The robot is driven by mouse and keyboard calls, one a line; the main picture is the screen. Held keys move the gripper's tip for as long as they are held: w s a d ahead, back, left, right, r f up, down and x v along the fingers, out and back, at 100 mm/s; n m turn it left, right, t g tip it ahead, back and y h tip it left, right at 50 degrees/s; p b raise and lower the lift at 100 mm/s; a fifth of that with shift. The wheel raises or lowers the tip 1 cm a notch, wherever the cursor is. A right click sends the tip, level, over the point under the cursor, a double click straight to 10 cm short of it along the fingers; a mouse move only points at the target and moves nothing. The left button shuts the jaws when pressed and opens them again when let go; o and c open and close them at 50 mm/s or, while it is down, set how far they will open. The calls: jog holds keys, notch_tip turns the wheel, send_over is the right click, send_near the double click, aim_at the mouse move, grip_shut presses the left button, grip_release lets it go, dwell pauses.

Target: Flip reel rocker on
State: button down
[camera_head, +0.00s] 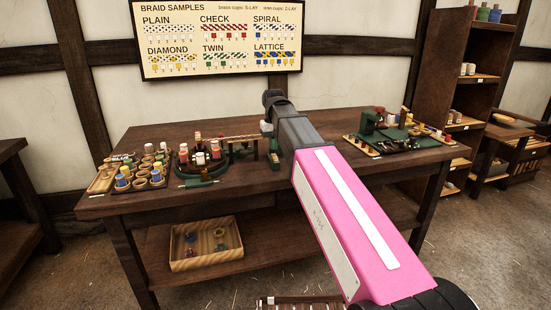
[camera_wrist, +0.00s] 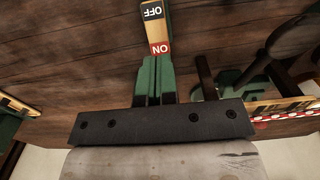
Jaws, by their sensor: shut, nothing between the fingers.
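The reel rocker (camera_wrist: 156,30) shows in the wrist view as a narrow wooden-sided plate. Which end is pressed down I cannot tell. My gripper (camera_wrist: 155,92) is shut and empty, in line with the rocker just below its red end. Whether it touches the rocker is not clear.
A round green braiding stand (camera_head: 202,168) with bobbins stands left of my arm, with wooden cups (camera_head: 140,175) further left. Another green machine (camera_head: 370,122) stands to the right. A wooden tray (camera_head: 205,262) is on the lower shelf. A braid chart (camera_head: 219,38) hangs behind.

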aim_at(274, 154)
jog(key=shift+f, duration=1.35)
dwell(0.6)
jog(key=shift+r, duration=4)
